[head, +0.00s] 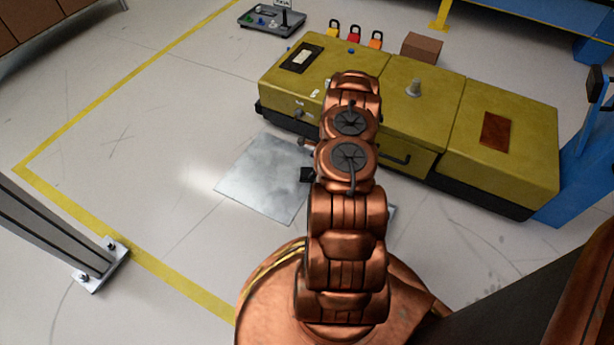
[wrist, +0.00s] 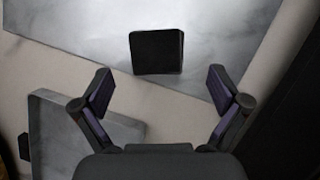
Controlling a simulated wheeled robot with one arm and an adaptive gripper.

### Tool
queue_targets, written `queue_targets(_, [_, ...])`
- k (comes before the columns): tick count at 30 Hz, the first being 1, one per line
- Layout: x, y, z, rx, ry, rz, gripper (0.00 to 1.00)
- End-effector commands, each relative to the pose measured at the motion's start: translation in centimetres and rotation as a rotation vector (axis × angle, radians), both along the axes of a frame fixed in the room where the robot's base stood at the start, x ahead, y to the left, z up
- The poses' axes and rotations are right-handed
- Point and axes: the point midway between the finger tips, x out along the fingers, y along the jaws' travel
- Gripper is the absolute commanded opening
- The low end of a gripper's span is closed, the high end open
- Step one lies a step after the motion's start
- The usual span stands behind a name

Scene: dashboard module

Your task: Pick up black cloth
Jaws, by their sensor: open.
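The black cloth (wrist: 157,51) shows in the wrist view as a small dark square with rounded corners. It lies over the near edge of a shiny grey metal sheet (wrist: 75,22). My gripper (wrist: 163,91) is open and empty, its fingers spread wide. The cloth is ahead of the fingertips and between their lines, apart from both fingers. In the head view my arm hides the gripper. A small black patch (head: 307,174) shows there beside my arm at the sheet's edge; I cannot tell whether it is the cloth or part of my gripper.
A grey tray (wrist: 38,128) lies at lower left in the wrist view. In the head view a long yellow-green unit (head: 450,85) stands beyond my arm, with padlocks and a brown box (head: 421,47) behind it. A grey post (head: 60,236) stands left. Open floor (head: 130,150) is left of the sheet.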

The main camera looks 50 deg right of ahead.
Motion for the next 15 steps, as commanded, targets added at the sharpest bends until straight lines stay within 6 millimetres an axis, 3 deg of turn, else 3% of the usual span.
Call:
queue_targets(9, [1.2, 1.5, -3.7, 0.002, 0.000, 0.002, 0.98])
queue_targets(15, [1.4, 1.6, -3.8, 0.002, -0.001, 0.000, 0.98])
